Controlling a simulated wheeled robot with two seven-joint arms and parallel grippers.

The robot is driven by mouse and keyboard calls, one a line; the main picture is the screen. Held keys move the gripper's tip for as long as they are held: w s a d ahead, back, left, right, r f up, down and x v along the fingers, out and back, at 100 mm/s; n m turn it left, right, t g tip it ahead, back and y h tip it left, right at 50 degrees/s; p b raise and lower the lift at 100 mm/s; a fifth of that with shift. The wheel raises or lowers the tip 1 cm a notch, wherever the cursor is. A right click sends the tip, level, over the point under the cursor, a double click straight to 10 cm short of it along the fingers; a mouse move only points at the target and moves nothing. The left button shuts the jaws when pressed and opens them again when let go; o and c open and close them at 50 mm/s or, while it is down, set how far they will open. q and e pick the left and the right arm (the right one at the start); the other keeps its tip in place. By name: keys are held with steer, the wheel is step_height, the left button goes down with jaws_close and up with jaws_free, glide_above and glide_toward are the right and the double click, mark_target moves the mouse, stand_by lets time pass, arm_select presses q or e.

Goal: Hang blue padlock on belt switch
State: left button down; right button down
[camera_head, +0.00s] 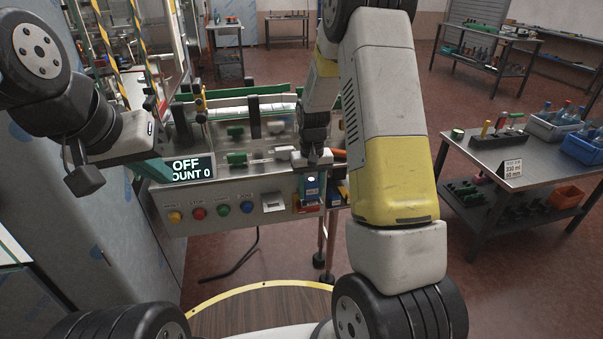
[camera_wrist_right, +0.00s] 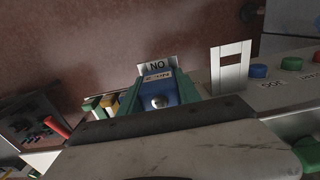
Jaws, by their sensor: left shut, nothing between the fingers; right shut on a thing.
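The blue padlock (camera_head: 312,190) is held in my right gripper (camera_head: 313,178), in front of the right end of the belt machine's control panel. The belt switch (camera_head: 300,208), with red and yellow parts, is directly behind or below the padlock and partly covered. I cannot tell whether the padlock touches it. My left gripper (camera_head: 152,171) is shut and empty, by the left end of the panel near the display.
The panel carries a display (camera_head: 190,168) reading "OFF", several coloured buttons (camera_head: 222,210) and a slotted plate (camera_head: 273,202). The belt (camera_head: 250,135) runs behind. A side table (camera_head: 480,160) with blue bins stands right. Open floor lies between.

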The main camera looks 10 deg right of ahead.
mark_target(311, 180)
steer(key=shift+f, duration=0.55)
stand_by(0.9)
steer(key=c, duration=0.8)
jaws_free()
steer(key=shift+o, duration=0.2)
step_height(311, 180, up, 8)
steer(key=shift+s+r, duration=0.1)
steer(key=shift+r, duration=0.05)
steer(key=s+a+r+t+y, duration=0.15)
steer(key=s+r+t, duration=0.25)
steer(key=s+r, duration=1.15)
steer(key=s+r+t, duration=0.2)
steer(key=s+r, duration=0.2)
steer(key=s, duration=0.4)
steer(key=shift+s+a+r+y, duration=0.25)
steer(key=shift+a+r+y, duration=0.1)
steer(key=shift+r, duration=0.05)
